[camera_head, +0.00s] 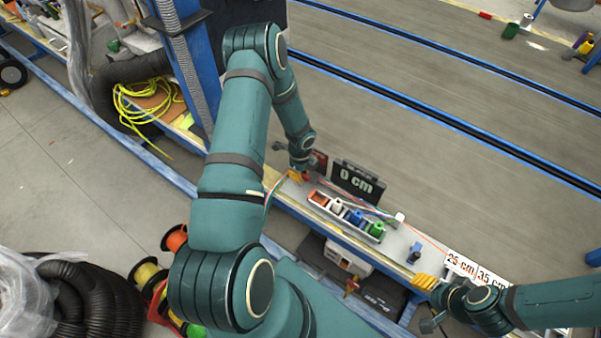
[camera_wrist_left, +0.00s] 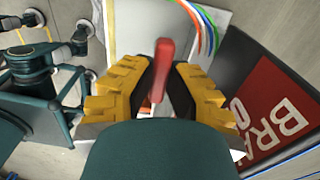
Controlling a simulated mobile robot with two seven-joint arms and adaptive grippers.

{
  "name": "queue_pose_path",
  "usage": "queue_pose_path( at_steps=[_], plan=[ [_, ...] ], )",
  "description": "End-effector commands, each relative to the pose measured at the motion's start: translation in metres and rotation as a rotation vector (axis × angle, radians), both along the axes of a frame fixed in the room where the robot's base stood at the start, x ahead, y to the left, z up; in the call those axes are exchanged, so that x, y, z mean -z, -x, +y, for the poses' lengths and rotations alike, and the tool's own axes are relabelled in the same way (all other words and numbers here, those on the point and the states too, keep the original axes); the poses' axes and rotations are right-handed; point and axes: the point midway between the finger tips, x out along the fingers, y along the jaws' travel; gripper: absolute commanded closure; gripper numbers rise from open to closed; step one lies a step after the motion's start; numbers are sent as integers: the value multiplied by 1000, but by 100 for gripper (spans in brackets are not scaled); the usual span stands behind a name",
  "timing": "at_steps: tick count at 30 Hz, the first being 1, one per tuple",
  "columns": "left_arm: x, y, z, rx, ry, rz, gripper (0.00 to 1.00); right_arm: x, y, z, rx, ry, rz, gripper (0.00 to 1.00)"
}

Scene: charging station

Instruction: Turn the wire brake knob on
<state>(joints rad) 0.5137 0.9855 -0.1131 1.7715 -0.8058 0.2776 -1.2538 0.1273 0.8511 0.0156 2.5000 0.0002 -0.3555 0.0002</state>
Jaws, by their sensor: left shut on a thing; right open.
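The wire brake knob (camera_wrist_left: 162,62) is a red lever-like handle in the left wrist view, between the yellow, black-padded fingers of my left gripper (camera_wrist_left: 160,92). The gripper is shut on it; the knob's lower end is partly hidden between the pads. In the head view my left gripper (camera_head: 299,174) is small and partly covered by its own wrist, at the left part of the bench. A red and black sign with letters "BRA" (camera_wrist_left: 280,112) stands beside it at the right in the wrist view. My right gripper (camera_head: 425,283) is open and empty near the bench's right part.
A grey tray (camera_head: 346,226) with coloured spools sits mid-bench, before a black "0 cm" display (camera_head: 357,183). A white "25 cm / 35 cm" label (camera_head: 475,270) is near the right gripper. Coloured wires (camera_wrist_left: 207,28) run close to the knob. Yellow cable (camera_head: 140,105) hangs at the left.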

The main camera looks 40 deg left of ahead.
Motion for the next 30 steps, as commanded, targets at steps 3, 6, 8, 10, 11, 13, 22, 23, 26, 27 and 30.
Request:
queue_pose_path(
  at_steps=[3,6,8,10,11,13,22,23,26,27,30],
  plan=[
    [1,1,-1,18,1,3,100,0,0,0,0,0,0,46],
    [1,1,-1,23,1,3,100,0,0,0,0,0,0,46],
    [1,1,-1,24,1,3,100,0,0,0,0,0,0,46],
    [1,1,-1,25,2,3,100,0,0,0,0,0,0,46],
    [1,1,-1,24,1,3,100,0,0,0,0,0,0,46],
    [1,1,-1,24,2,3,100,0,0,0,0,0,0,46],
    [1,1,-1,23,1,2,54,0,0,0,0,0,0,46],
    [1,1,-1,22,1,2,54,0,0,0,0,0,0,46],
    [1,0,0,22,1,2,54,0,0,0,0,0,0,46],
    [0,0,0,22,0,1,54,0,0,0,0,0,0,46],
    [-3,0,0,22,0,1,54,0,0,0,0,0,0,46]
  ],
)
